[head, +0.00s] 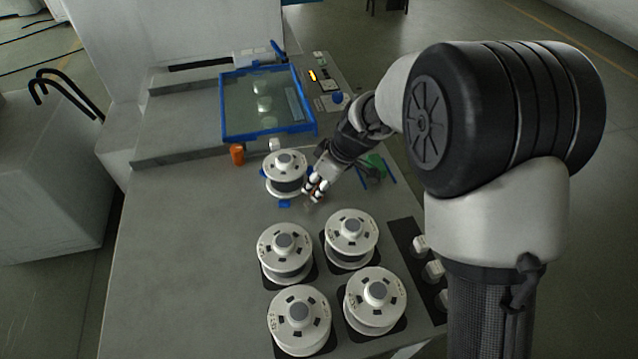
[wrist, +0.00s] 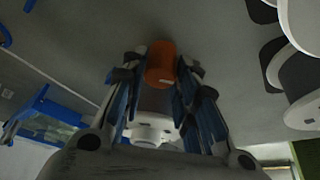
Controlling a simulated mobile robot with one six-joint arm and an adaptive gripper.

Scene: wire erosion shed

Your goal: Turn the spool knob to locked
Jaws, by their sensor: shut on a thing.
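My gripper (head: 313,190) is low over the grey table, just right of a white spool (head: 286,166) with a dark winding and blue parts at its base. In the wrist view my gripper (wrist: 161,72) is shut on a small orange cylinder (wrist: 160,62), held between the fingertips. I cannot tell whether this orange piece is the spool knob. In the head view the fingers hide most of it. No locked mark is readable.
Several white spools (head: 284,252) stand on dark pads at the front. White knobs (head: 419,243) line a black strip on the right. An orange cylinder (head: 237,154) stands beside a blue-framed tank (head: 268,104). The table's left part is clear.

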